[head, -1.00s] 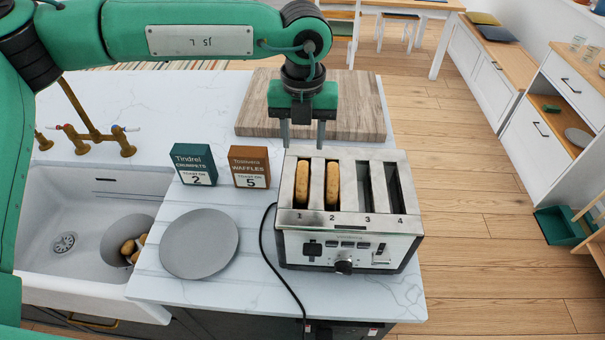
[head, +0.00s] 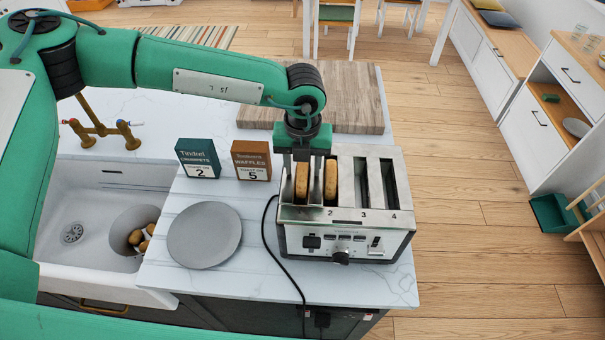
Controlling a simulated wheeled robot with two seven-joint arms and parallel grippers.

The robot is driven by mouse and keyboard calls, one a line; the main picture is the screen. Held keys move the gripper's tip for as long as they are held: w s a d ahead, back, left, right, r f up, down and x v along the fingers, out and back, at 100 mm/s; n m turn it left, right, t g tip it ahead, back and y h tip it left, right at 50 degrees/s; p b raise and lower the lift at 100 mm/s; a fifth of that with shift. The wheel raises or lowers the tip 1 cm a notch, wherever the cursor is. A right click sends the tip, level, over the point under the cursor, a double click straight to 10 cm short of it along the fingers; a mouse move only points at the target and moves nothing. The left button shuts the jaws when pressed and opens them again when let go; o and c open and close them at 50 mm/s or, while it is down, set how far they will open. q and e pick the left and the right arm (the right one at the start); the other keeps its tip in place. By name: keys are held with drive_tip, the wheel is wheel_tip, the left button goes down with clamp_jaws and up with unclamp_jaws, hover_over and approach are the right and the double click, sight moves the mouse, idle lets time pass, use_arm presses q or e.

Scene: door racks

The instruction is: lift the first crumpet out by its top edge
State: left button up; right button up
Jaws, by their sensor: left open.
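A steel toaster (head: 343,240) stands on the counter with four numbered slots. The first crumpet (head: 301,182) stands upright in the leftmost slot, its top edge showing. A second crumpet (head: 331,180) stands in slot 2. My left gripper (head: 302,172) points down over the left slots, open. Its two fingers come down on either side of the first crumpet, one to its left and one between the two crumpets. I cannot tell whether they touch it. The gripper body hides the far ends of these slots. My right gripper is not in view.
Slots 3 and 4 look empty. A grey plate (head: 204,236) lies left of the toaster, with the black cord (head: 266,235) between them. A green crumpets box (head: 198,158) and a brown waffles box (head: 251,160) stand behind the plate. A wooden board (head: 350,95) lies behind the toaster.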

use_arm(q)
drive_tip(key=shift+c, duration=0.3)
clamp_jaws()
drive_tip(key=shift+r, duration=0.1)
drive_tip(key=shift+r+b, duration=0.5)
drive_tip(key=shift+r, duration=0.1)
wheel_tip(320, 180, up, 28)
drive_tip(key=b, duration=0.2)
idle(0.3)
